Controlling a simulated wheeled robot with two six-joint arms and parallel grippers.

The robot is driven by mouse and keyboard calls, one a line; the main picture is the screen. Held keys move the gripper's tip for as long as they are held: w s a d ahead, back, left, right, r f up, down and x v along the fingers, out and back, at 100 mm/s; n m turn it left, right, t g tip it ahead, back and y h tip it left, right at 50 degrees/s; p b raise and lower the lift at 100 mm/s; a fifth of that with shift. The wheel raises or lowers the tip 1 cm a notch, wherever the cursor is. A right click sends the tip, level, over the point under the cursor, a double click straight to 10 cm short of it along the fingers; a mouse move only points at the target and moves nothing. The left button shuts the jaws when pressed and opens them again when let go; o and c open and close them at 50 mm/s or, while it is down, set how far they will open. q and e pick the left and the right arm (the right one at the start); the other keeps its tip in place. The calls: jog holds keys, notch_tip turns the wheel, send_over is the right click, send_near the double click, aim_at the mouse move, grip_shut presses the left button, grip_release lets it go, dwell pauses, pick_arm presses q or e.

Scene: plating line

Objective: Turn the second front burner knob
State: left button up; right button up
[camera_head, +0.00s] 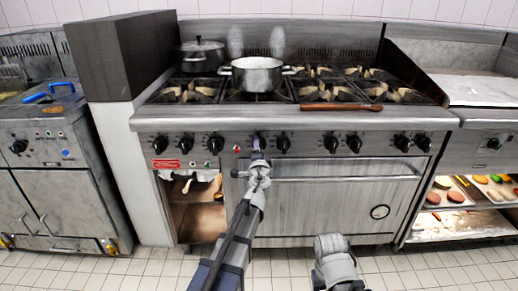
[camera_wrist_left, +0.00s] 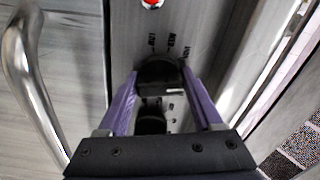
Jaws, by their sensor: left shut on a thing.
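The range's front panel (camera_head: 310,121) carries a row of black burner knobs, such as one at the left (camera_head: 215,144) and one right of my gripper (camera_head: 283,144). My left gripper (camera_head: 257,142) reaches a knob near the panel's middle-left and mostly hides it in the head view. In the left wrist view, its purple fingers (camera_wrist_left: 158,92) stand on both sides of the black knob (camera_wrist_left: 158,72) and are shut on it. Printed marks show on the panel beside the knob. My right gripper is not in view; only a grey part of my right arm shows at the bottom.
An oven handle bar (camera_head: 335,179) runs just below the knobs; a metal bar (camera_wrist_left: 28,75) also shows in the left wrist view. A pot (camera_head: 257,74) stands on the burners. A long brown wooden utensil (camera_head: 340,107) lies along the front edge. Open floor lies in front.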

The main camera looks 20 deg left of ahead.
pick_arm(q)
jog(key=shift+m, duration=1.6)
jog(key=o, duration=1.3)
jog(key=v, duration=0.8)
